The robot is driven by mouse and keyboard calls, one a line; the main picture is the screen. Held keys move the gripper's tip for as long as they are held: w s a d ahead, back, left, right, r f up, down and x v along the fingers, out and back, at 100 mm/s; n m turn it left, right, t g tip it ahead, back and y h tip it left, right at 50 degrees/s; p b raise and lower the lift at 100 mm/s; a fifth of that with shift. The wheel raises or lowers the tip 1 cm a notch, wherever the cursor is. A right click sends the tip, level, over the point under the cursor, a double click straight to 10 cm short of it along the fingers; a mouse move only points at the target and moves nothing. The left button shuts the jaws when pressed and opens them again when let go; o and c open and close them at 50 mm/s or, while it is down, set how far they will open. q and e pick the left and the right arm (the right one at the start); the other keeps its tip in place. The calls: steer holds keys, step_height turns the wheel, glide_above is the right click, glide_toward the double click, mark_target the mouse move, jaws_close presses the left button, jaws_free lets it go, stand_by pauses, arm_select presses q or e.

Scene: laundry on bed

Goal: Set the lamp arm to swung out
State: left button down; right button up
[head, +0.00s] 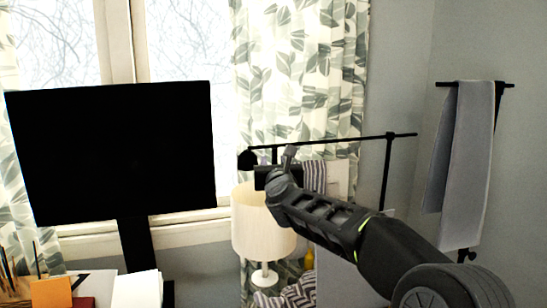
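A thin black horizontal bar (345,141), which looks like the lamp arm, runs across the front of the curtain. It has a dark rounded end (247,159) at the left and meets a black upright post (387,175) towards the right. My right gripper (277,163) comes in from the lower right and overlaps the bar near its left end. I cannot tell whether it touches the bar, and its fingers are too small and dark to read. My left gripper is out of view.
A table lamp with a cream shade (263,235) stands just below my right gripper. A black monitor (112,150) fills the left side, with papers (137,289) below it. A grey towel (465,150) hangs on a wall rail at right. Striped cloth (298,293) lies below.

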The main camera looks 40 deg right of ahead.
steer(key=shift+w+d, duration=0.35)
steer(key=shift+w, duration=0.3)
jaws_close()
stand_by(1.0)
